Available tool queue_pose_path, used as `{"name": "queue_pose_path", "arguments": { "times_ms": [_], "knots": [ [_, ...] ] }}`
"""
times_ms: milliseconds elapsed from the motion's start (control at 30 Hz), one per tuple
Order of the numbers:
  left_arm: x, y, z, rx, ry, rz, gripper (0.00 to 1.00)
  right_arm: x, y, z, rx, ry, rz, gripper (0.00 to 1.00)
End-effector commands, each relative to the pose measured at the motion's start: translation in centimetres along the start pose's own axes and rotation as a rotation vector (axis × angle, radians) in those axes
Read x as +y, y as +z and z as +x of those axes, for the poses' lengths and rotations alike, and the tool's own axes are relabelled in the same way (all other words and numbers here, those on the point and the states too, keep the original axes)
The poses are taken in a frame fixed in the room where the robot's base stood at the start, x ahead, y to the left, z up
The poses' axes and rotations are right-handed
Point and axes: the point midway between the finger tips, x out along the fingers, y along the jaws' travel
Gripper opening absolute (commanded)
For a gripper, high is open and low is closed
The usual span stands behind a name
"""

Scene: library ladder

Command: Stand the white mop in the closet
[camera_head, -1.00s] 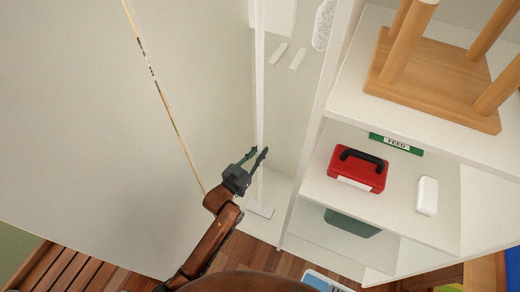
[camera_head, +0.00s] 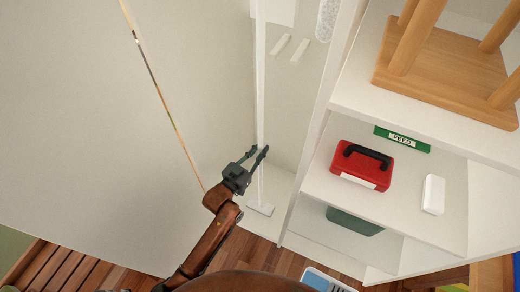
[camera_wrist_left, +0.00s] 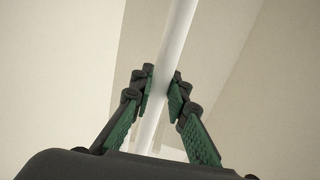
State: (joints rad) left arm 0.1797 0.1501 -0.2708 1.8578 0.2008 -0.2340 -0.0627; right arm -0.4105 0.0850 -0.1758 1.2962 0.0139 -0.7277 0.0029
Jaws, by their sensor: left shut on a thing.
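The white mop (camera_head: 261,100) is a long thin white pole with a flat white foot (camera_head: 260,208). It looks upright in the tall narrow bay of the white closet (camera_head: 292,128), left of the shelves, with its foot low near the bay's front. Whether the foot touches the floor I cannot tell. My left gripper (camera_head: 258,158) is shut on the lower part of the pole. In the left wrist view the pole (camera_wrist_left: 172,50) runs between the green-padded fingers of the left gripper (camera_wrist_left: 160,95). My right gripper is not in view.
A divider (camera_head: 318,120) separates the bay from shelves with a red toolbox (camera_head: 361,166), a white box (camera_head: 433,194) and a wooden stand (camera_head: 440,80). A green bin (camera_head: 353,222) sits below. Two white pegs (camera_head: 281,45) are on the bay's back.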

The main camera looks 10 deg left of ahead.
Motion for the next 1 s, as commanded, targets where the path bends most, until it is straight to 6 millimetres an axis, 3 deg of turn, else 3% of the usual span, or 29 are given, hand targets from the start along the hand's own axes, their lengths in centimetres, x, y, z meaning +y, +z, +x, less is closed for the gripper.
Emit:
{"name": "queue_pose_path", "arguments": {
  "times_ms": [833,867,1000],
  "knots": [
    [0.0,0.8,0.1,0.007,0.0,0.001,0.0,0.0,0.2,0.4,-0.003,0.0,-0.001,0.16],
    [0.0,0.7,0.1,0.007,0.0,0.001,0.17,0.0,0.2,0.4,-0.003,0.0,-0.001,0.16],
    [0.0,0.8,0.0,0.005,0.0,0.001,0.26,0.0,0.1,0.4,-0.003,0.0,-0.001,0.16]
  ]
}}
